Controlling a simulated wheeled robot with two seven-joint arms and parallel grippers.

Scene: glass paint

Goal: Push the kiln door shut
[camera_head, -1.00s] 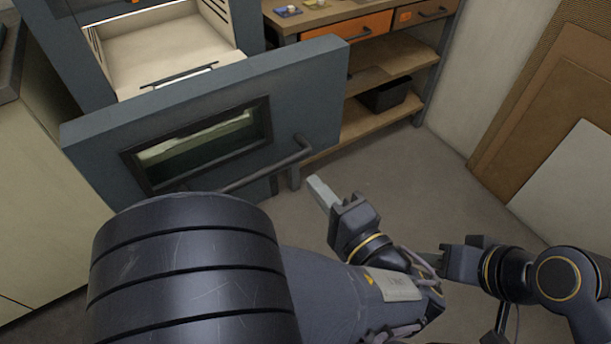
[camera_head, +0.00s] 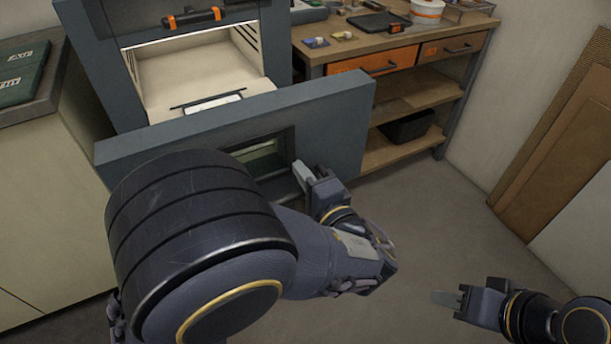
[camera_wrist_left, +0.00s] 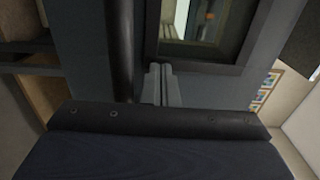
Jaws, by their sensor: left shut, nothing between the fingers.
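The kiln door (camera_head: 345,115) is a thick blue-grey slab with a dark-framed window (camera_head: 268,150). It stands open in front of the kiln (camera_head: 105,60), whose pale chamber (camera_head: 195,78) shows behind it. My left gripper (camera_head: 302,174) is shut and empty, its fingertips at the door's outer face by the window's right edge. In the left wrist view the closed fingers (camera_wrist_left: 160,84) lie between the dark door handle (camera_wrist_left: 121,45) and the window frame (camera_wrist_left: 205,62); contact is unclear. My left arm hides the door's lower left and handle in the head view. My right gripper (camera_head: 447,298) is away from the door.
A wooden workbench (camera_head: 420,85) with orange drawers stands right of the kiln, with a black bin (camera_head: 408,127) on its shelf. A cream cabinet (camera_head: 50,190) is at the left. Boards (camera_head: 560,150) lean at the right wall. The floor (camera_head: 440,215) between is clear.

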